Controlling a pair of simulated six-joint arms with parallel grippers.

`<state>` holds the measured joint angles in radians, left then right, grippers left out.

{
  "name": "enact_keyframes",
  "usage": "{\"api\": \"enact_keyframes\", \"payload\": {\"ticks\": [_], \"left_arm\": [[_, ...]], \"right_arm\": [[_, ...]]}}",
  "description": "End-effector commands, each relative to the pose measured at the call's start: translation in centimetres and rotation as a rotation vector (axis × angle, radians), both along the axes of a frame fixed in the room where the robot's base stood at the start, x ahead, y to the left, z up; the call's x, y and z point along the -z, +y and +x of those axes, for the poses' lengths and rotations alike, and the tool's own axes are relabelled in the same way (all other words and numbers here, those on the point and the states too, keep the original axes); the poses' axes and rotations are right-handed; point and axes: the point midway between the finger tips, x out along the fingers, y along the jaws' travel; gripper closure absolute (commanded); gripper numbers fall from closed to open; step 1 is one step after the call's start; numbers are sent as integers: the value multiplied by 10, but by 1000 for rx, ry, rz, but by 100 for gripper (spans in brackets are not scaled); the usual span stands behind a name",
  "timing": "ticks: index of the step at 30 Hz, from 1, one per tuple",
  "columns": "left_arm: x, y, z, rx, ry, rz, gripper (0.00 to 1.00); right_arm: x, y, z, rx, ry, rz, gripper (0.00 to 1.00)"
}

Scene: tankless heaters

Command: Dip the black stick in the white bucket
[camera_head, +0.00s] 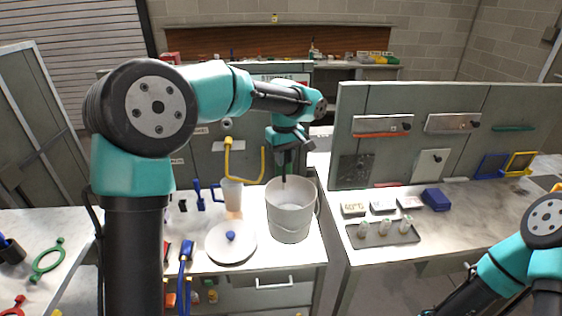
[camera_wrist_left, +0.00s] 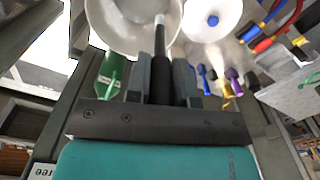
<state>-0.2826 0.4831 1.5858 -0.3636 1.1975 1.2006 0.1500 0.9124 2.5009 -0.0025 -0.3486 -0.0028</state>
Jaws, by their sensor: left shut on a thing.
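The white bucket (camera_head: 290,218) stands upright on the bench near the middle of the head view, with its handle at the right side. My left gripper (camera_head: 287,160) points down above the bucket's far side. It is shut on the black stick (camera_wrist_left: 160,62), which hangs downward between its fingers. In the left wrist view, the stick's pale tip lies across the opening of the bucket (camera_wrist_left: 108,32). Whether the tip touches anything inside cannot be told. My left gripper also shows in the left wrist view (camera_wrist_left: 161,75). My right gripper is not visible; only that arm shows at the lower right.
A round white lid (camera_head: 231,246) with a blue knob lies left of the bucket. A pale cup (camera_head: 232,194) and blue tools stand behind it. On the right bench are a tray (camera_head: 383,236) of small vials and a blue box (camera_head: 436,199). A green panel (camera_head: 460,110) rises behind.

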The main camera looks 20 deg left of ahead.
Motion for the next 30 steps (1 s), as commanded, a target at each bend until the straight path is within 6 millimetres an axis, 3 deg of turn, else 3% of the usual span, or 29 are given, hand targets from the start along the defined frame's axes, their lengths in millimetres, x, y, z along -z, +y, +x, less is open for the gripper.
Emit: {"api": "enact_keyframes", "payload": {"ticks": [18,24,30], "left_arm": [[-13,-5,52,-839,-1,-1,100],[-15,-6,58,-955,-1,-3,100],[-15,-6,59,-966,-1,-3,100]], "right_arm": [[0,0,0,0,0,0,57],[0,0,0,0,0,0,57],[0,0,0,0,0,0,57]]}}
